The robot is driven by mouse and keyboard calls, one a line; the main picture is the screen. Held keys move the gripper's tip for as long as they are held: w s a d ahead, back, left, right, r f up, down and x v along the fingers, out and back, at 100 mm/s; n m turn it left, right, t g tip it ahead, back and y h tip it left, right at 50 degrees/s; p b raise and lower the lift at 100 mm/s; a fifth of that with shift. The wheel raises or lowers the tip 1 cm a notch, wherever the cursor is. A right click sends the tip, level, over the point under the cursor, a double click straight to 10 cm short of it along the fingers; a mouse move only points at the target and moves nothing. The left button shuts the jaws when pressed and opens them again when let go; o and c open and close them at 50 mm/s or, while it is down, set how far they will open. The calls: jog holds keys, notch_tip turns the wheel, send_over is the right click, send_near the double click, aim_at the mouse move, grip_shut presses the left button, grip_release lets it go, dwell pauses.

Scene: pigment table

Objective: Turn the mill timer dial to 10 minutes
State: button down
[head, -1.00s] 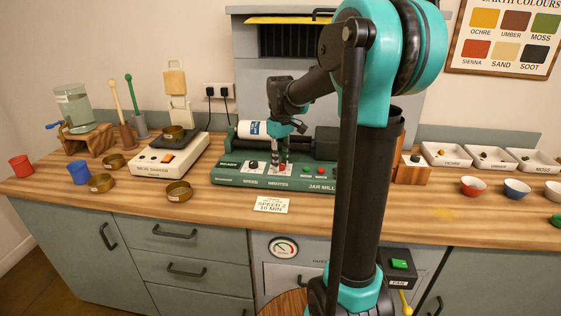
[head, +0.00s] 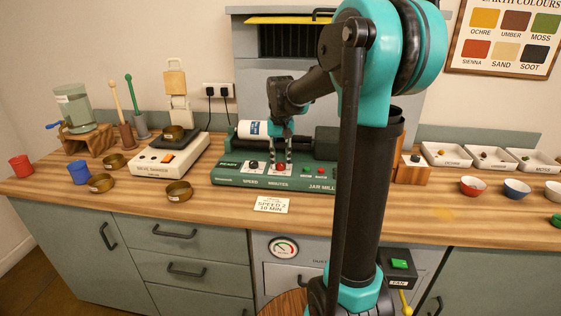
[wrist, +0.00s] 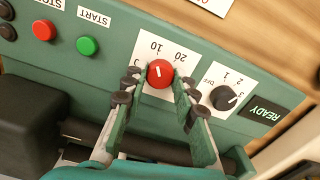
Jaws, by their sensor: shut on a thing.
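The red minutes dial (wrist: 160,73) sits on a white scale plate on the green jar mill (wrist: 112,50). It also shows in the head view (head: 281,167). Its short white line points roughly toward the printed 10, with the 20 to the right of it in the wrist view. My gripper (wrist: 159,80) is shut on the dial, one dark-padded finger on each side. In the head view my gripper (head: 281,157) reaches down to the mill's front panel. The fingertips partly cover the lower-left scale marks.
The black speed dial (wrist: 224,97) is close beside my right-hand finger in the wrist view. The green start button (wrist: 87,45) and red stop button (wrist: 44,30) are to the left. A note card (head: 271,204) lies before the mill.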

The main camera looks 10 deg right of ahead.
aim_at(281, 164)
jog(key=shift+m, duration=0.3)
jog(key=c, duration=1.2)
grip_release()
notch_tip(281, 164, up, 12)
